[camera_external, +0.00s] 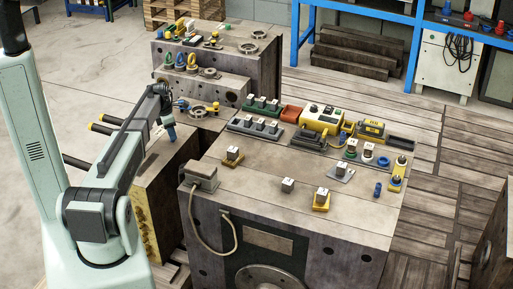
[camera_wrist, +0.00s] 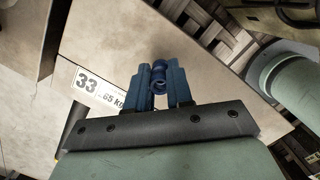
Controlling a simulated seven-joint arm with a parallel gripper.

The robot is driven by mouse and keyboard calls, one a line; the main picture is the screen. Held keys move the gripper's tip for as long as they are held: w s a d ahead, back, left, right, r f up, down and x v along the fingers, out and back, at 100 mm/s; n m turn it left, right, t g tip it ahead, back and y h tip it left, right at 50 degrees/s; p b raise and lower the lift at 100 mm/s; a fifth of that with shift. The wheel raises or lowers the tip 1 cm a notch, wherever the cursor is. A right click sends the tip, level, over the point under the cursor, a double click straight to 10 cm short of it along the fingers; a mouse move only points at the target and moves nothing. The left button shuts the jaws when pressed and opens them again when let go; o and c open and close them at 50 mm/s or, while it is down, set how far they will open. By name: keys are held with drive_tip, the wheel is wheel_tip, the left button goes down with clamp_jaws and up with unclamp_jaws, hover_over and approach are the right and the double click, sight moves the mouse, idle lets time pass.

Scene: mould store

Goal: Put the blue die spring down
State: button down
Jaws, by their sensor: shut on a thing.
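My gripper (camera_external: 171,136) is at the left in the external view, over the top of a lower mould block (camera_external: 148,168). In the wrist view its blue fingers (camera_wrist: 159,82) are shut on the blue die spring (camera_wrist: 158,70), whose open coil end faces the camera. The spring is clear of the large bench block. In the external view the held spring is too small to tell from the blue fingers. How far it is above the surface below, I cannot tell. Another blue spring-like piece (camera_external: 377,189) stands on the large block at the right.
Another block (camera_external: 240,70) behind holds rings and eyebolts. A label reading 33, 65 kg (camera_wrist: 95,90) lies left of my fingers; pale surface around it is bare.

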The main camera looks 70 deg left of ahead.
drive_tip(key=shift+f, duration=0.1)
drive_tip(key=c, duration=1)
unclamp_jaws()
drive_tip(key=r, duration=0.4)
drive_tip(key=s+r, duration=0.1)
drive_tip(key=r, duration=0.7)
drive_tip(key=shift+s, duration=0.4)
